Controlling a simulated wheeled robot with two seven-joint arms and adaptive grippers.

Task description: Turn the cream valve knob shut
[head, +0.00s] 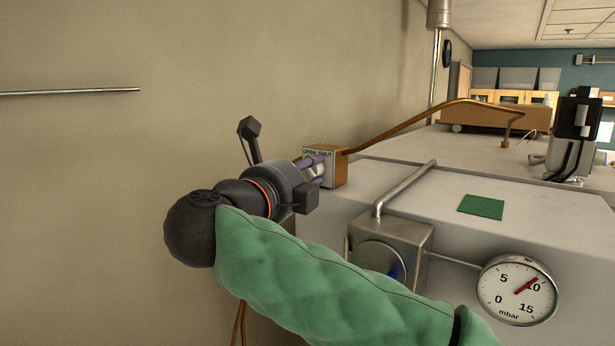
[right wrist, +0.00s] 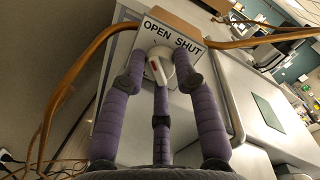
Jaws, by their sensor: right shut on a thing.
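The cream valve knob (right wrist: 162,61) shows in the right wrist view on a box with a white plate (right wrist: 188,45) lettered OPEN at left and SHUT at right. My left gripper is in neither view.
A copper pipe (head: 420,108) runs from the box. Below it are a metal box with a bent pipe (head: 405,187) and a mbar dial (head: 517,290), its red needle near 10. A green square (head: 481,207) lies on the grey top. A wall stands close at left.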

